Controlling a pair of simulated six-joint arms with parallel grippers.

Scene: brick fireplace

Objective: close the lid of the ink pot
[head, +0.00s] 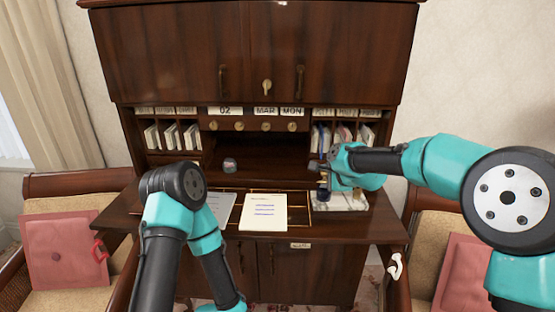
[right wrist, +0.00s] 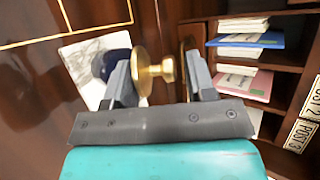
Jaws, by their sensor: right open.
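The ink pot (head: 322,195) is dark blue and stands on a pale marble base (head: 352,203) at the right of the desk. In the right wrist view the pot (right wrist: 103,64) is partly hidden behind a finger. Its brass lid with a round knob (right wrist: 165,69) shows beside the pot, raised off its mouth, between my fingers. My right gripper (right wrist: 160,80) is open, with one finger on each side of the lid; I cannot tell whether either touches. In the head view my right gripper (head: 321,170) is just above the pot. My left gripper is out of view.
Papers (head: 264,212) lie on the desk left of the pot. A small dark round object (head: 230,164) stands farther back. Pigeonholes with cards (head: 345,136) rise close behind my right gripper. Chairs with red cushions (head: 68,248) stand on both sides.

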